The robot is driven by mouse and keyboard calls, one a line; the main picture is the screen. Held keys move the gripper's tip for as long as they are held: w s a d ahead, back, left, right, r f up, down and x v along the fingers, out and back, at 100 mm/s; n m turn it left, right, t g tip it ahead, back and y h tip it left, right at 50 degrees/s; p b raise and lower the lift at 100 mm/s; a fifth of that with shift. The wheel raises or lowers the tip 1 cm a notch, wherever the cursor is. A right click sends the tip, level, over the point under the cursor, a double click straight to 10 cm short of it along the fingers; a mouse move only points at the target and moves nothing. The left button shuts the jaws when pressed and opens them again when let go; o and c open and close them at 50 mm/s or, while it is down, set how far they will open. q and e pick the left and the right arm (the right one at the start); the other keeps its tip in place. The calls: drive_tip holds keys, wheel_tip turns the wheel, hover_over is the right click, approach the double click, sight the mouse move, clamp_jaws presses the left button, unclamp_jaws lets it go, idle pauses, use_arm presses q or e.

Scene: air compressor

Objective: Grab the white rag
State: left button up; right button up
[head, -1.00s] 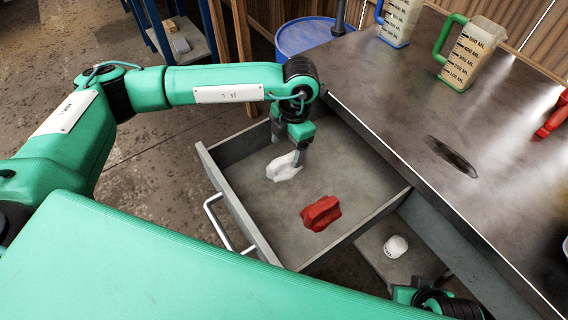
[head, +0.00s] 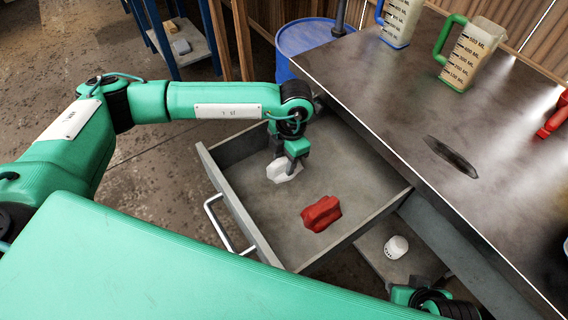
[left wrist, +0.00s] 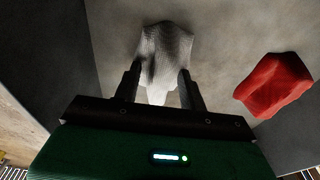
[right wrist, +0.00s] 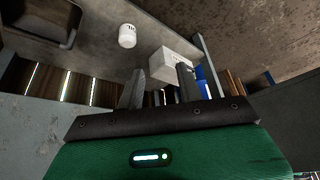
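The white rag (head: 281,171) lies crumpled on the floor of the open drawer (head: 352,172), toward its left side. It also shows in the left wrist view (left wrist: 166,52), straight ahead of the fingers. My left gripper (head: 290,168) is directly over the rag, pointing down. Its two fingers (left wrist: 160,88) are apart, with the near part of the rag between their tips. I cannot tell whether they touch it. My right gripper (right wrist: 160,85) is open and empty, low beside the bench, away from the rag.
A red rag (head: 321,213) lies in the same drawer, right of the white one. The workbench (head: 400,100) holds jugs. A white can (head: 396,247) stands on a lower shelf. A blue barrel (head: 308,38) is behind.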

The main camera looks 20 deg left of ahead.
use_arm(q)
drive_tip(key=shift+s+f, duration=0.15)
drive_tip(key=shift+f, duration=0.1)
drive_tip(key=shift+c, duration=0.2)
drive_tip(key=shift+r, duration=0.1)
